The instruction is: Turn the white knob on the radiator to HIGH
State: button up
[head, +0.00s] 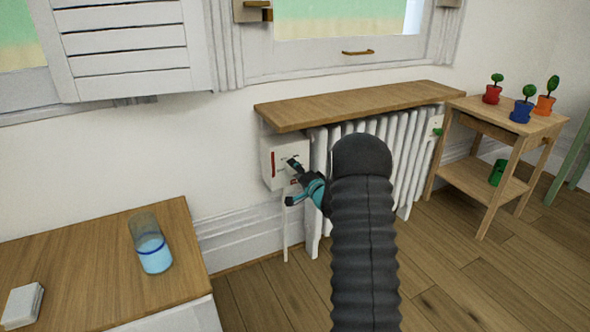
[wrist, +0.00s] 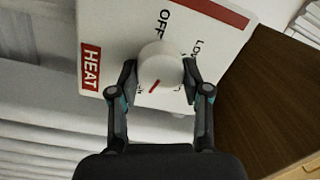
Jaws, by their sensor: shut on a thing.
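The white knob (wrist: 160,64) sits on a white control panel (wrist: 225,48) in the wrist view, between the two fingertips of my gripper (wrist: 160,78). My gripper is shut on the knob, one finger on each side. A red pointer line on the knob points to the lower left of the picture. The panel carries OFF, a partly hidden "Lo…" and a red HEAT label; lettering below the knob is mostly covered. In the head view my gripper (head: 291,182) is at the white box (head: 272,155) by the radiator's (head: 404,170) left end; the knob is mostly hidden there.
A wooden shelf (head: 350,105) overhangs the radiator and box. A low cabinet (head: 90,255) with a glass of blue liquid (head: 152,252) stands at left. A wooden stand (head: 505,115) with small potted plants stands at right. Wood floor is clear between.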

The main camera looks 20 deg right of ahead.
jog(key=shift+m, duration=0.4)
jog(key=o, duration=1.2)
jog(key=shift+c, duration=0.2)
jog(key=shift+s, duration=0.1)
jog(key=s+d, duration=0.1)
jog(key=s, duration=1)
jog(key=shift+s+f, duration=0.25)
jog(key=shift+s, duration=0.15)
